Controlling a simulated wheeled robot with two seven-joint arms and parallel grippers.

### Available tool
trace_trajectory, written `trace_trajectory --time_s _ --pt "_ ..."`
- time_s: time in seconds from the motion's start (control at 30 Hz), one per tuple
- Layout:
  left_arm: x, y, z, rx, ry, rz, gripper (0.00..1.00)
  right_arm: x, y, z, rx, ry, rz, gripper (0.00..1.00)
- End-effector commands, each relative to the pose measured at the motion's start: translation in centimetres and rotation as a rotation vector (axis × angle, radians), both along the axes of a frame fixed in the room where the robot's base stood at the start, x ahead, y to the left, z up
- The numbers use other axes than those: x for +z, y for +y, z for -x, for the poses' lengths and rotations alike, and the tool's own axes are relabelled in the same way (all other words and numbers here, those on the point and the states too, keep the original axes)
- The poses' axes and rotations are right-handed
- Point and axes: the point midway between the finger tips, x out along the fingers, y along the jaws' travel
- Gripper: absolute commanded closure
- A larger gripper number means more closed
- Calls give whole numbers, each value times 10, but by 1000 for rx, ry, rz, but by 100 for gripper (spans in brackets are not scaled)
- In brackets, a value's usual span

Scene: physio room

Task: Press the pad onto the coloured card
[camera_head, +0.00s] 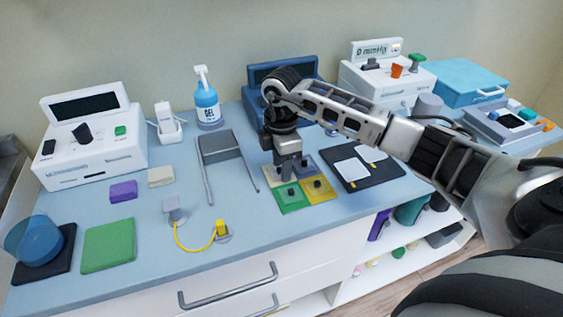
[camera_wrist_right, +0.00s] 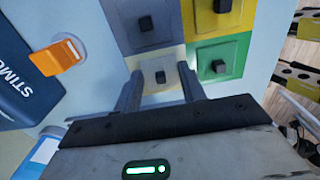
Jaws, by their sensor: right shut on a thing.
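The coloured card lies on the blue-grey counter, with a green square (camera_head: 291,204), a yellow square (camera_head: 322,195), a blue-grey square and a cream square. Small pads with dark knobs sit on its squares; one on the green square shows in the right wrist view (camera_wrist_right: 220,66). My right gripper (camera_head: 289,172) points down over the cream corner of the card. In the right wrist view its fingers stand either side of a pale pad (camera_wrist_right: 160,67) with a dark knob, shut on it. Whether that pad touches the card is unclear. My left gripper is not in view.
A dark blue unit (camera_head: 259,73) stands behind my right gripper. A grey frame (camera_head: 219,142) and a yellow-cabled piece (camera_head: 174,211) are to its left. A dark tray (camera_head: 377,180) with white pads lies right of the card. A gel bottle (camera_head: 207,103) stands behind.

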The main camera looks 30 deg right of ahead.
Motion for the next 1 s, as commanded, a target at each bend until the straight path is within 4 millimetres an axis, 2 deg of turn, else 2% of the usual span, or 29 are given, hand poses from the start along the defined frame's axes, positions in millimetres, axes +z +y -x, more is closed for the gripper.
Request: trace_trajectory --time_s 0.03,1.0 --pt "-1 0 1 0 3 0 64 -5 1 4 3 16 0 74" --pt "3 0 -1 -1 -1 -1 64 -4 1 3 3 13 0 74"
